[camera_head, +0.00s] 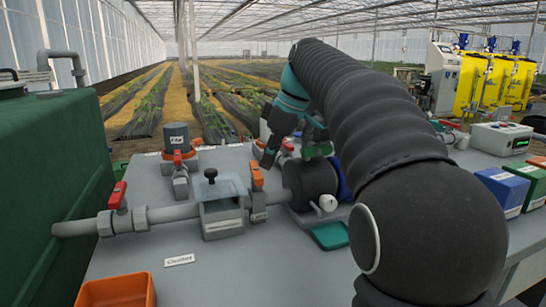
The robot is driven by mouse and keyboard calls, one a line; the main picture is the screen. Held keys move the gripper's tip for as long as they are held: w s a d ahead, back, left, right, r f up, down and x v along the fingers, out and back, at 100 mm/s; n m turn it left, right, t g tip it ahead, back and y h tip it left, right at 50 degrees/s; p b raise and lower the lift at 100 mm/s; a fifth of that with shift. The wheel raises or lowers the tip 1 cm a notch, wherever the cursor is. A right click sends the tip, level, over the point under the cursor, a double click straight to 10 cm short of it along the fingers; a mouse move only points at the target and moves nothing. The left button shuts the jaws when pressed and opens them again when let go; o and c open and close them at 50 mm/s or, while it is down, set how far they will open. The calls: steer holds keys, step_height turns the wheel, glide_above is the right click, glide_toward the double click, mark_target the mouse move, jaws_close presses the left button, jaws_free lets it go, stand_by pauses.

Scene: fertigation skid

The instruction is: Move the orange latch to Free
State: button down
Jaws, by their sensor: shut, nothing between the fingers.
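An orange upright lever (257,176), which looks like the orange latch, stands on the grey pipe just right of a clear-covered box (222,197). No "Free" marking is readable. My gripper (268,160) points down from the arm, with its dark fingers shut and empty. In the picture its tips are just above and right of the orange lever's top; I cannot tell whether they touch it. My arm hides much of the bench's right side.
Red-handled valves stand at the left (117,197) and behind (178,160). A dark round pump-like body (310,185) is right of the lever. An orange bin (117,291) sits at front left beside a green tank (50,190).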

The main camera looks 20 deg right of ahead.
steer(key=shift+w+a, duration=0.1)
steer(key=shift+a, duration=0.15)
steer(key=shift+w, duration=0.1)
stand_by(0.3)
steer(key=shift+a, duration=0.15)
stand_by(0.4)
steer(key=shift+s+a, duration=0.45)
steer(key=shift+s, duration=0.1)
steer(key=d+v, duration=0.1)
steer(key=v, duration=1.1)
steer(key=shift+w, duration=0.2)
